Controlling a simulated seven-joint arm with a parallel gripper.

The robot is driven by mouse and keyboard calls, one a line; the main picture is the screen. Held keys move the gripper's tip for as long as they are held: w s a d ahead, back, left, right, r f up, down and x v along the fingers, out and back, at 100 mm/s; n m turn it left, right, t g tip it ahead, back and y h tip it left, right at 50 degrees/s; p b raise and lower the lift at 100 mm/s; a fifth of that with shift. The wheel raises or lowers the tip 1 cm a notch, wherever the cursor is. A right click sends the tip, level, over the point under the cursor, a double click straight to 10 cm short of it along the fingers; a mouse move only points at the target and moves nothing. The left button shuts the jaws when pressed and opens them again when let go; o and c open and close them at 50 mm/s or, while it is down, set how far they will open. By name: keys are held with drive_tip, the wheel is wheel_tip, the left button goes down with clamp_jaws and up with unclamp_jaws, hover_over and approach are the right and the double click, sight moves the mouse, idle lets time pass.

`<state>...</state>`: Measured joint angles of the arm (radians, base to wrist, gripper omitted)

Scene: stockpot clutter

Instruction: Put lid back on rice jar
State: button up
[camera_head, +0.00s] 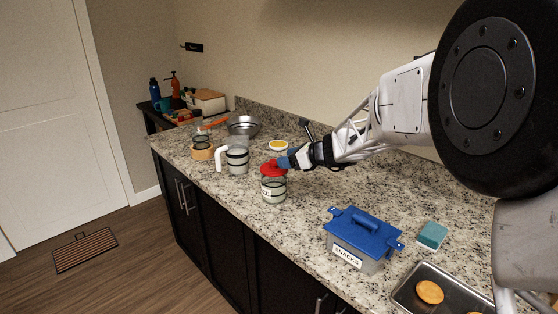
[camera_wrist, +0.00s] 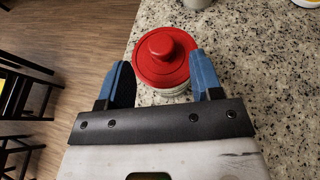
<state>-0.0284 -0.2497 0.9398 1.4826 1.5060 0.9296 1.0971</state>
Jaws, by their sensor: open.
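The rice jar (camera_head: 273,190) is a clear glass jar with a pale label, standing upright near the counter's front edge. Its red lid (camera_head: 273,169), with a round knob, lies over the jar's mouth; I cannot tell whether it is fully seated. In the wrist view the red lid (camera_wrist: 160,72) covers most of the jar (camera_wrist: 177,91), whose side shows just below it. My gripper (camera_wrist: 160,60) is open, its blue fingers spread to the left and right of the lid. In the head view my gripper (camera_head: 284,162) is right at the lid; its far finger is hidden.
A blue-lidded snacks box (camera_head: 358,240), a sponge (camera_head: 432,235) and a metal tray (camera_head: 408,291) stand to the right. A white-handled pitcher (camera_head: 237,160) is left of the jar.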

drive_tip(key=v, duration=0.6)
drive_tip(key=shift+r, duration=0.1)
idle(0.6)
drive_tip(key=s+d+n+g+h, duration=0.1)
drive_tip(key=s+d+n+h, duration=0.3)
drive_tip(key=s, duration=1.1)
drive_tip(key=s+d+r+n+g+h, duration=0.1)
drive_tip(key=s+d+n+h, duration=0.3)
drive_tip(key=s+n, duration=0.7)
drive_tip(key=s+d+n+g+h, duration=0.1)
drive_tip(key=s+d+n+h, duration=0.3)
drive_tip(key=s, duration=1.6)
drive_tip(key=n, duration=0.4)
drive_tip(key=shift+s+r+g, duration=0.25)
drive_tip(key=shift+s+g, duration=0.15)
